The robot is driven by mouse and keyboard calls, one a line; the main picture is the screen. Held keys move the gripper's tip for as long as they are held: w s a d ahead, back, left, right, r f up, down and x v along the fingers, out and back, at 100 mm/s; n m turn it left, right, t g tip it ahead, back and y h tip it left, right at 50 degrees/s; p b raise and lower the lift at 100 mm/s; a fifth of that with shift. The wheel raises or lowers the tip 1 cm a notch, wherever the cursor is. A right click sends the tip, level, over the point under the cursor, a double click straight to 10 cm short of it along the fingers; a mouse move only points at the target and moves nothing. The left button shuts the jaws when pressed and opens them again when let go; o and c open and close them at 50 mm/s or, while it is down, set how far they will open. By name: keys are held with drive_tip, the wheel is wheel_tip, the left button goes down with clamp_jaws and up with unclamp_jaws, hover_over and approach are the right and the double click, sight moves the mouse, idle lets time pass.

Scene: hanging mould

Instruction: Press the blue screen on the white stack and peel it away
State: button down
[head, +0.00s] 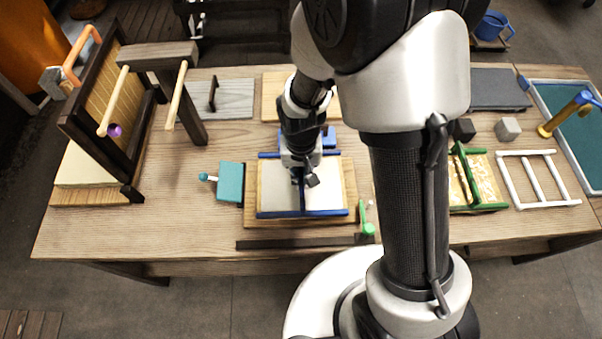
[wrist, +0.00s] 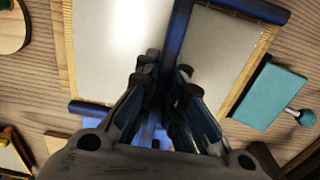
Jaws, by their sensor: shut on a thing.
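The blue screen (head: 328,213) has blue end bars and a blue middle bar. It lies flat over a pale board with tan edges (head: 351,183) on the table; in the wrist view it also shows (wrist: 176,32). White and grey sheet areas (wrist: 116,42) show on both sides of the middle bar; I cannot tell the screen's mesh from the white stack under it. My gripper (head: 302,182) points down at the middle of the screen. Its fingers (wrist: 163,82) are shut on the blue middle bar. The finger contact is partly hidden by the fingers.
A teal block with a knob (head: 230,183) stands just left of the screen. A dark bar (head: 295,243) lies along the front, beside a green-handled tool (head: 368,228). A wooden stand (head: 160,58) rises at left. A green frame (head: 480,208) and white frame (head: 540,175) lie at right.

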sight(301, 172)
drive_tip(key=shift+s+f+b, duration=0.1)
drive_tip(key=shift+f+b, duration=0.3)
drive_tip(key=shift+f, duration=0.2)
idle(1.1)
drive_tip(key=shift+r, duration=0.2)
drive_tip(key=shift+r+p, duration=1.05)
drive_tip(key=shift+r, duration=0.1)
wheel_tip(301, 172, up, 7)
drive_tip(key=p, duration=0.5)
drive_tip(key=shift+p, duration=0.35)
